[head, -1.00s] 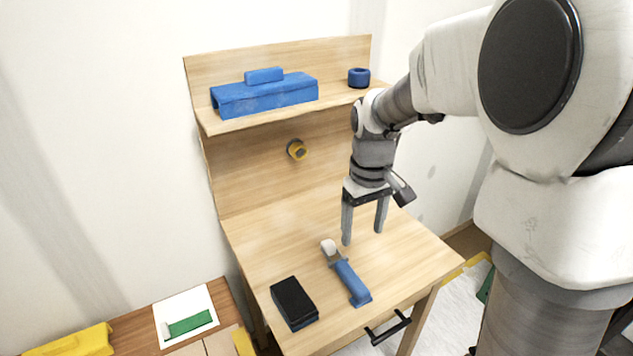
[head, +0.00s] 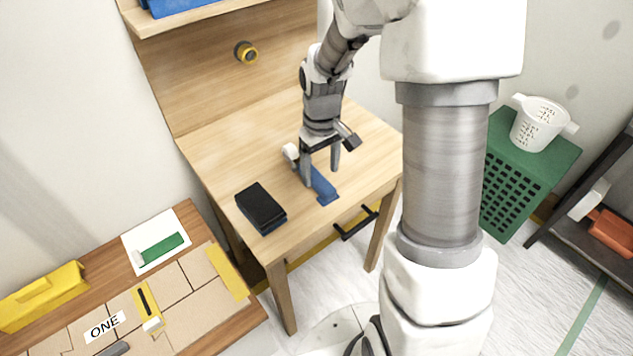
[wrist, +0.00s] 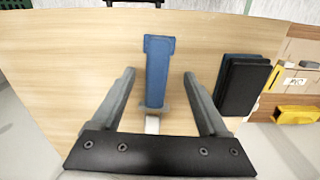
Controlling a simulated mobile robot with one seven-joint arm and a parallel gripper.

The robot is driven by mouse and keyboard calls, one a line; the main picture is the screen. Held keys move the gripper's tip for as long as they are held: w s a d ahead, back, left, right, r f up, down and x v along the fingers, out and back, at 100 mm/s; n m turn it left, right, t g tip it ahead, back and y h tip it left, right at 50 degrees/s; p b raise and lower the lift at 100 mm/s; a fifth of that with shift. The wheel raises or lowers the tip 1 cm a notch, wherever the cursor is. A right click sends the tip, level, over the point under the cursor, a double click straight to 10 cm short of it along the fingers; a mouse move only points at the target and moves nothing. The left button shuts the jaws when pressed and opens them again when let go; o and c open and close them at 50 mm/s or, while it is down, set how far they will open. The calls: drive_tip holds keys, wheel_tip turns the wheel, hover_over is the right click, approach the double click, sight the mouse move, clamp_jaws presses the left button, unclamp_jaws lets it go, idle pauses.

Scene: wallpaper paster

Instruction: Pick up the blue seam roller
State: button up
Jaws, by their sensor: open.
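The blue seam roller (head: 322,184) lies on the wooden workbench (head: 220,150), its white roller end (head: 290,152) toward the back wall. My gripper (head: 320,176) is open and points down over the roller. In the wrist view the blue handle (wrist: 157,70) runs lengthwise between my two fingers (wrist: 158,88), with clear wood on both sides of it. The white end (wrist: 152,124) is close to my gripper's palm and partly hidden by it. In the head view one finger covers part of the handle. Whether the fingertips reach down to handle height is hard to tell.
A black and blue block (head: 261,207) lies beside the roller and shows in the wrist view (wrist: 244,86). A low table (head: 200,322) with a green-handled tool (head: 160,247) stands at lower left; a green crate (head: 515,185) stands right.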

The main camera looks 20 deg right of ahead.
sight(322, 182)
wheel_tip(322, 182, down, 5)
drive_tip(key=shift+d+f+b, duration=0.1)
drive_tip(key=shift+d+b, duration=0.05)
drive_tip(key=shift+b, duration=0.65)
drive_tip(key=shift+c, duration=0.3)
clamp_jaws()
